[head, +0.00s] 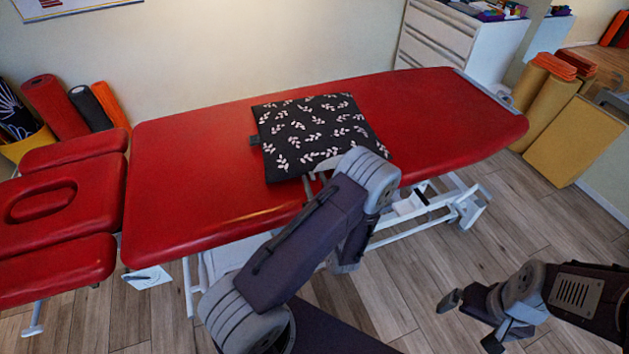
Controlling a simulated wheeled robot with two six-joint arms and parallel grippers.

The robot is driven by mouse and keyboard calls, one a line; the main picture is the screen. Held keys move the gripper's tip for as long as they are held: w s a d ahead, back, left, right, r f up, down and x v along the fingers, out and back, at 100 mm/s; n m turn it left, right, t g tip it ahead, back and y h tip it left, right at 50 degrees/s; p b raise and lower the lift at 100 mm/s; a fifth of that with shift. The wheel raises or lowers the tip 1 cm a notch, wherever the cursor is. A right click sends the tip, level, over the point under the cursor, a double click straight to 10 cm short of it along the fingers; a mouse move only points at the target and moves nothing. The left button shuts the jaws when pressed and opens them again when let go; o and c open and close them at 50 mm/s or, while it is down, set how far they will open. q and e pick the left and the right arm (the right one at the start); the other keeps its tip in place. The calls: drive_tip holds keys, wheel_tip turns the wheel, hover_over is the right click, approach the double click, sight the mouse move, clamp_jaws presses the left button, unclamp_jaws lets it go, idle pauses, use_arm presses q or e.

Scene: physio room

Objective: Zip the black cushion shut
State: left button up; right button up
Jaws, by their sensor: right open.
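The black cushion (312,125) with pale leaf sprigs lies flat on the red treatment table (190,175). A small dark tab (255,141) sticks out at its left edge; I cannot make out the zip line. My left arm reaches over the table's front edge to the cushion's near edge. My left gripper (316,178) is mostly hidden behind my own arm, with only some grey parts showing at the cushion's near edge. I cannot tell whether it touches the cushion. My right gripper (471,322) is open and empty above the floor, at lower right, away from the table.
The table's red headrest section (65,205) is at the left. Rolled mats (55,105) stand at the back left. A white drawer cabinet (450,45) stands behind the table, and yellow foam blocks (570,140) are at the right. The tabletop around the cushion is clear.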

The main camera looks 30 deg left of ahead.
use_arm(q)
drive_tip(key=shift+w+a, duration=0.25)
drive_tip(key=shift+w, duration=0.05)
drive_tip(key=shift+c, duration=0.3)
clamp_jaws()
idle(1.0)
